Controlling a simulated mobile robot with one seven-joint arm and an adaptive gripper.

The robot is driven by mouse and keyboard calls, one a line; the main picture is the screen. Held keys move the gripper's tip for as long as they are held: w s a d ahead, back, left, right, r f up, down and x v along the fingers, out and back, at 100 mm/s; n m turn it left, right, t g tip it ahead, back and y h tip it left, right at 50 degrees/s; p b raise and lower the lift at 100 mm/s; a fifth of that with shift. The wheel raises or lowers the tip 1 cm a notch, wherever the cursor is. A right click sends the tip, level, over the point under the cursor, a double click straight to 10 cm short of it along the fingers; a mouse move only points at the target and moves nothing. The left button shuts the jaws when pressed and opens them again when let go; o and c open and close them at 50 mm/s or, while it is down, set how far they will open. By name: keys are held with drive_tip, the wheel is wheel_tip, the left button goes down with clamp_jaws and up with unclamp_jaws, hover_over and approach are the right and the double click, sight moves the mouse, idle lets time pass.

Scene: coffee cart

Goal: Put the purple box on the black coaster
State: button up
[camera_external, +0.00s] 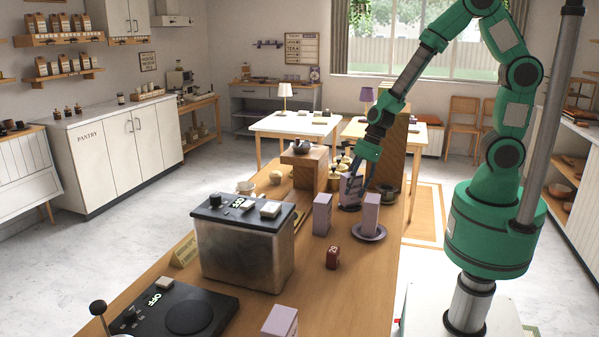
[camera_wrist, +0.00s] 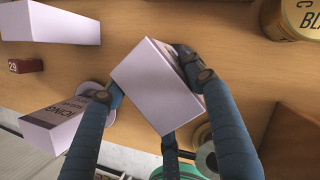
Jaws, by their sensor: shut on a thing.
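My gripper (camera_external: 357,178) is shut on a pale purple box (camera_wrist: 158,88), with fingers on two opposite sides in the wrist view. The held box (camera_external: 348,188) looks roughly upright in the external view. A dark disc that looks like the black coaster (camera_external: 349,208) shows at its foot; I cannot tell whether they touch. The wrist view does not show this disc. A similar purple box (camera_external: 370,212) stands on a grey saucer (camera_external: 369,234). Another purple box (camera_external: 322,214) stands to its left, and one more (camera_external: 280,322) is at the near edge of the picture.
A small red block (camera_external: 332,258) lies on the wooden counter (camera_external: 310,285). A steel machine (camera_external: 243,245) stands to the left. Dark green round ware (camera_external: 387,192) is right of my gripper. A wooden block (camera_external: 304,168) stands behind. A round tin (camera_wrist: 290,18) shows at the top right.

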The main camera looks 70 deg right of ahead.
drive_tip(key=shift+f, duration=0.1)
idle(0.3)
drive_tip(key=o, duration=1.6)
drive_tip(key=shift+f, duration=0.1)
drive_tip(key=shift+o, duration=0.2)
drive_tip(key=shift+s+d+r+p, duration=0.1)
drive_tip(key=shift+r+p, duration=0.2)
drive_tip(key=shift+r, duration=0.35)
drive_tip(key=p+v, duration=0.4)
drive_tip(key=v, duration=0.7)
